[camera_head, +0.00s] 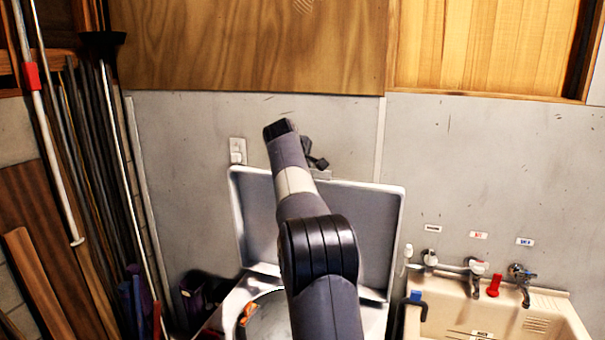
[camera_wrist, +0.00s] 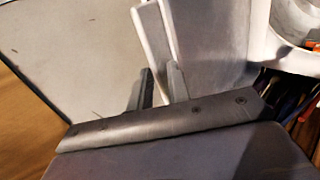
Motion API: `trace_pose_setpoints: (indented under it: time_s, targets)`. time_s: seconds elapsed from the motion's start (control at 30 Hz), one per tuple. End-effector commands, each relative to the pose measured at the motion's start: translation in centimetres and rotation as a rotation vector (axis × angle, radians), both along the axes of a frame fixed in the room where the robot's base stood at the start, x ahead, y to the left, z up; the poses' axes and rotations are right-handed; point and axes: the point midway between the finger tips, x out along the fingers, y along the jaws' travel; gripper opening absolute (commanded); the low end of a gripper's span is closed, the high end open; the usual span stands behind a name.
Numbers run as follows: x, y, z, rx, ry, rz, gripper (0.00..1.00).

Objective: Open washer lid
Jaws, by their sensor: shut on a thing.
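The washer lid (camera_head: 370,225) stands raised and near upright at the back of the washer (camera_head: 236,296), its grey inner face toward me. My gripper (camera_head: 318,165) is at the lid's top edge, partly hidden behind my arm. In the wrist view, my gripper (camera_wrist: 161,84) has its two fingers on either side of the lid's pale edge (camera_wrist: 152,35), shut on it. The lid's grey face (camera_wrist: 210,45) fills the middle of that view. The round tub opening is uncovered, with something orange (camera_head: 247,313) inside. My arm hides the middle of the lid and part of the opening.
A beige sink (camera_head: 540,318) with taps stands right of the washer. A grey wall (camera_head: 200,130) with an outlet (camera_head: 237,151) is close behind the lid. Poles and boards (camera_head: 45,150) lean at the left.

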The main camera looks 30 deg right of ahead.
Motion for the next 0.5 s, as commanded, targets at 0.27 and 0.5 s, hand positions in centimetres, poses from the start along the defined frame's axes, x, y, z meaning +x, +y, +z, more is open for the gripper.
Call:
trace_pose_setpoints:
  time_s: [0.27,0.5]
  targets:
    - [0.47,-0.72,-0.03,0.000,0.003,-0.002,0.00]
    - [0.49,-0.76,0.00,0.000,0.003,-0.002,0.00]
